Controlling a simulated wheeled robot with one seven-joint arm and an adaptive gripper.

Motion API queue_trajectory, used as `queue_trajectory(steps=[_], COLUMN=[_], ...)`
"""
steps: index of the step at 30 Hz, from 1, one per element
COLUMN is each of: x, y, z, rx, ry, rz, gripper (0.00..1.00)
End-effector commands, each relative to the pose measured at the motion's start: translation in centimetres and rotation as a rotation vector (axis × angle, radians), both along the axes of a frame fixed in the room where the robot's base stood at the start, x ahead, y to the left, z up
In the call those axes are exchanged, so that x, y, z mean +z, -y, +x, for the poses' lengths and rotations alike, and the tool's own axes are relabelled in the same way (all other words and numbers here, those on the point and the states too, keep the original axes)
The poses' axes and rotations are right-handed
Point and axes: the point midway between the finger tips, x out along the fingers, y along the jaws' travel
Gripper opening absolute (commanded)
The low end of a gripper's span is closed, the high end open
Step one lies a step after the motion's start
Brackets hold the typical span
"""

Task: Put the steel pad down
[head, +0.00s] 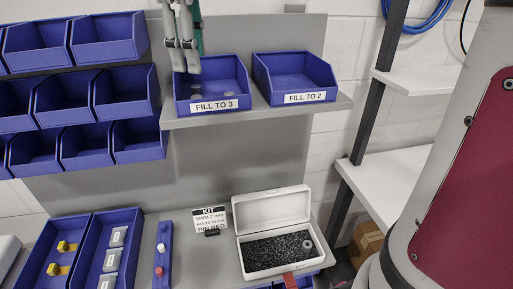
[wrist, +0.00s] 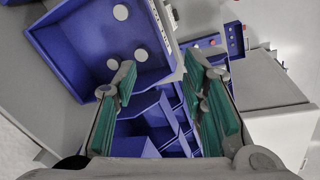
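My gripper (head: 184,70) is over the left part of the blue bin labelled FILL TO 3 (head: 214,104), at its front or inside; the exact height is unclear. In the wrist view my gripper (wrist: 165,85) has its green-padded fingers wide apart with nothing between them. Pale round discs, which may be steel pads, lie in that bin: one (wrist: 121,12) is apart, one (wrist: 141,53) and another (wrist: 113,64) are near the left fingertip. In the head view a disc (head: 229,93) shows on the bin floor. No pad is seen held.
The FILL TO 2 bin (head: 305,98) stands to the right on the same grey shelf (head: 258,117) and looks empty. Several blue bins hang at left.

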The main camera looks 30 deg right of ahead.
Motion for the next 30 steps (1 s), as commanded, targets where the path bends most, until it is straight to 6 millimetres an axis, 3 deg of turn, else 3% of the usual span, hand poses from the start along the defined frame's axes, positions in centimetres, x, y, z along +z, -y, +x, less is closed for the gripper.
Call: queue_trajectory(steps=[1, 9, 15, 21, 30], x=[-0.6, -5.6, -10.4, -13.4, -13.9], y=[0.1, 1.8, 3.0, 3.4, 3.4], z=[-1.9, -10.0, -15.0, -17.4, -17.7], rx=[-0.062, -0.424, -0.659, -0.783, -0.804], ry=[0.029, 0.184, 0.268, 0.299, 0.302], rz=[0.004, 0.122, 0.266, 0.362, 0.378], gripper=[0.38, 0.38, 0.38, 0.38, 0.38])
